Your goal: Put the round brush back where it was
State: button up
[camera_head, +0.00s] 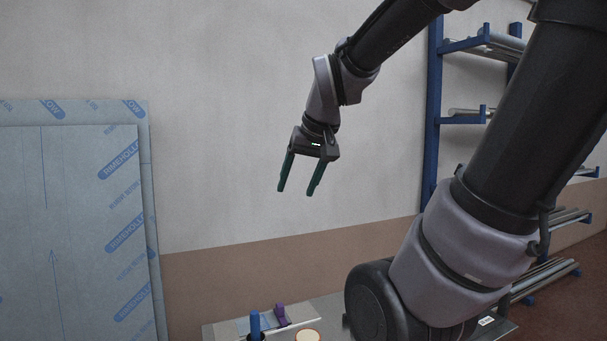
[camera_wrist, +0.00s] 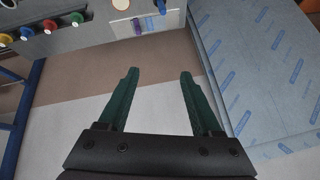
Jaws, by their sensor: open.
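My gripper (camera_head: 296,192) hangs high in front of the pale wall, above the bench, with its two green fingers apart and nothing between them. In the wrist view the gripper (camera_wrist: 159,72) is also open and empty. On the bench at the bottom of the head view stand a blue upright handle-like thing (camera_head: 255,323), a purple thing (camera_head: 280,314) and a round cream-topped thing (camera_head: 307,336), cut off by the frame edge. The wrist view shows the blue thing (camera_wrist: 160,6) and the purple thing (camera_wrist: 136,26) too. I cannot tell which, if any, is the round brush.
A film-wrapped panel (camera_head: 70,220) stands at the left against the wall. A blue rack (camera_head: 432,130) with bars stands at the right. The bench (camera_head: 222,331) shows only partly. Several coloured round knobs, one green (camera_wrist: 77,18), line an edge in the wrist view.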

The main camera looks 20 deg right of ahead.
jog(key=shift+m+t+y, duration=0.4)
jog(key=shift+m, duration=0.4)
jog(key=s+r, duration=0.1)
jog(key=s, duration=0.2)
jog(key=s+r, duration=0.1)
jog(key=shift+s+a+r, duration=0.25)
jog(key=shift+a+r, duration=0.05)
jog(key=shift+a, duration=0.05)
